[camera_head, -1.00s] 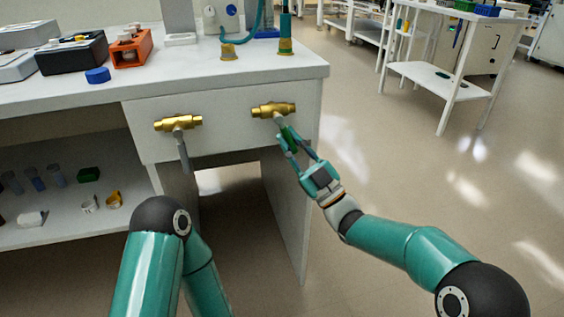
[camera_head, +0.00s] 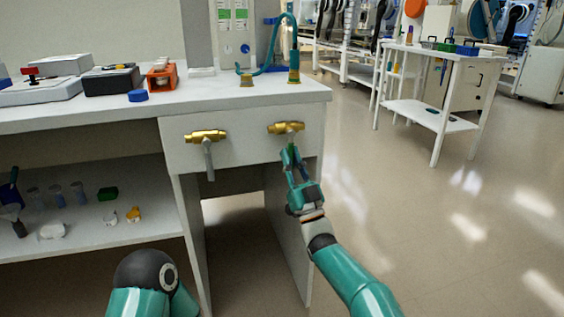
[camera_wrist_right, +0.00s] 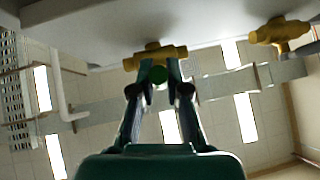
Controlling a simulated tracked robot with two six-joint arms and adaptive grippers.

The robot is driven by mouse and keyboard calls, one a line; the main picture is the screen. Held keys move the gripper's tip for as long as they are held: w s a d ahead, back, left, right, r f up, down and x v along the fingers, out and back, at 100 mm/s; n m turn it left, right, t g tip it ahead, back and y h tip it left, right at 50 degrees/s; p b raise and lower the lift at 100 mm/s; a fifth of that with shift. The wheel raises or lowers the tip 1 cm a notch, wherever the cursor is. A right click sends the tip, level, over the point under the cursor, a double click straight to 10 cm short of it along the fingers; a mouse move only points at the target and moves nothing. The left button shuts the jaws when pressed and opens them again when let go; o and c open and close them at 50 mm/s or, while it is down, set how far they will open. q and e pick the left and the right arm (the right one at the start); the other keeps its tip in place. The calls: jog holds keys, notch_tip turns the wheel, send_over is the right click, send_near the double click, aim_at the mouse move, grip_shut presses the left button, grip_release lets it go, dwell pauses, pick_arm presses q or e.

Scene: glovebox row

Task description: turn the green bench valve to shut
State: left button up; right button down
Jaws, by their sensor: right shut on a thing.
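The green bench valve has a brass body (camera_head: 286,128) on the right part of the bench's white front panel. It also shows in the wrist view (camera_wrist_right: 155,54). Its green handle (camera_head: 291,147) points downward, across the horizontal brass body. Its end shows as a green round (camera_wrist_right: 159,74) between the fingertips in the wrist view. My right gripper (camera_head: 292,160) reaches up from below and is shut on the green handle. The fingers hide much of the handle. My left arm shows only at the bottom of the head view; its gripper is out of view.
A second brass valve (camera_head: 205,136) with a grey handle hangs to the left on the same panel. Hose fittings (camera_head: 294,75) and an orange rack (camera_head: 162,76) stand on the bench top. A shelf (camera_head: 90,235) with small items is lower left.

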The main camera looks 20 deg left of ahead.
jog(key=shift+w+f, duration=0.1)
jog(key=c, duration=1.2)
grip_release()
jog(key=shift+o, duration=0.2)
jog(key=shift+a, duration=0.1)
jog(key=v, duration=1.2)
